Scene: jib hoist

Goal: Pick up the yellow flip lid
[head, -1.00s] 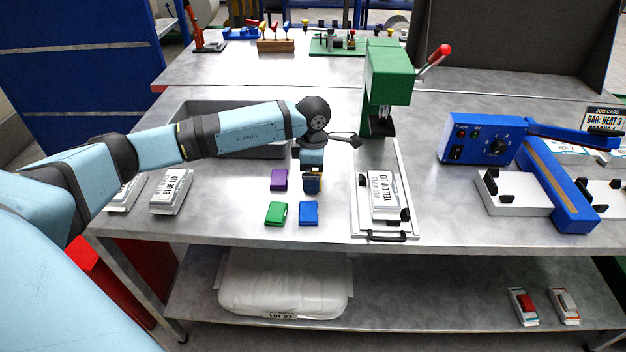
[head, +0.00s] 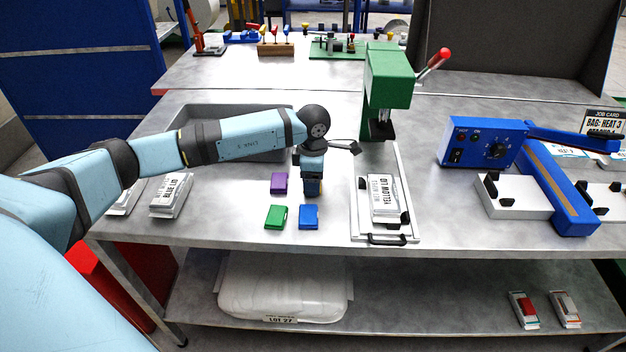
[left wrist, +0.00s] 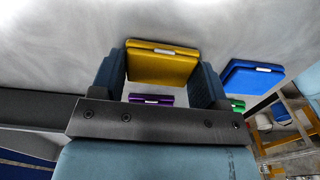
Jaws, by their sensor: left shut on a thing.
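The yellow flip lid (left wrist: 162,64) sits between the two fingers of my left gripper (left wrist: 162,80) in the left wrist view, and the fingers are shut on it. In the head view my left gripper (head: 312,187) points down at the table beside the purple lid, and it hides most of the yellow lid. Whether the lid touches the table is hard to tell. The purple lid (head: 279,183), the green lid (head: 275,216) and the blue lid (head: 309,216) lie close by on the table. My right gripper is not in view.
A grey tray (head: 190,113) lies behind my left arm. A blue sealer (head: 487,141) is at right. Bare table lies in front of the tray.

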